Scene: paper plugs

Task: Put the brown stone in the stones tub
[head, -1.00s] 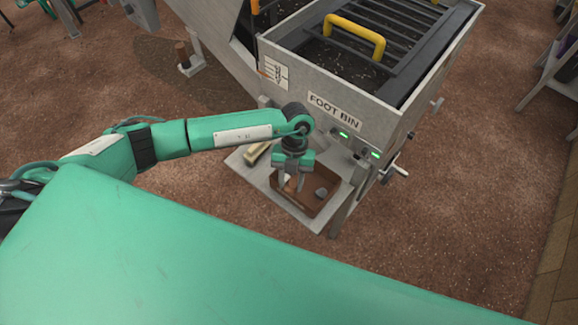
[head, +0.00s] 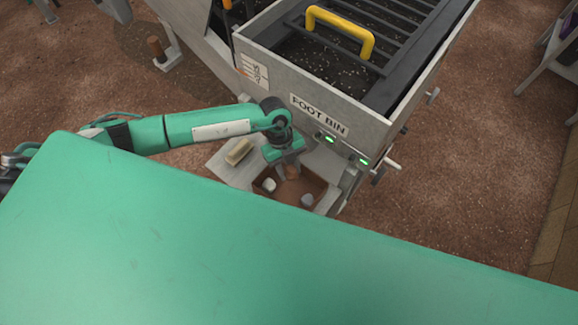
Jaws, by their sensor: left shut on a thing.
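The brown stone (head: 292,172) is between the fingers of my left gripper (head: 289,166), which is shut on it. The fingertips are small and partly hidden by the wrist. The stones tub appears to be the brown open box (head: 288,199) on the grey shelf below the foot bin. A grey stone (head: 308,199) and a pale stone (head: 268,184) lie in it. My gripper is over the back part of this box; I cannot tell the stone's exact height. My right gripper is not in view.
The grey foot bin (head: 375,105) with a yellow handle (head: 340,32) rises just behind the box. A tan block (head: 238,151) lies on the shelf (head: 226,171) to the left. My green body hides the near area. Brown ground lies open to the right.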

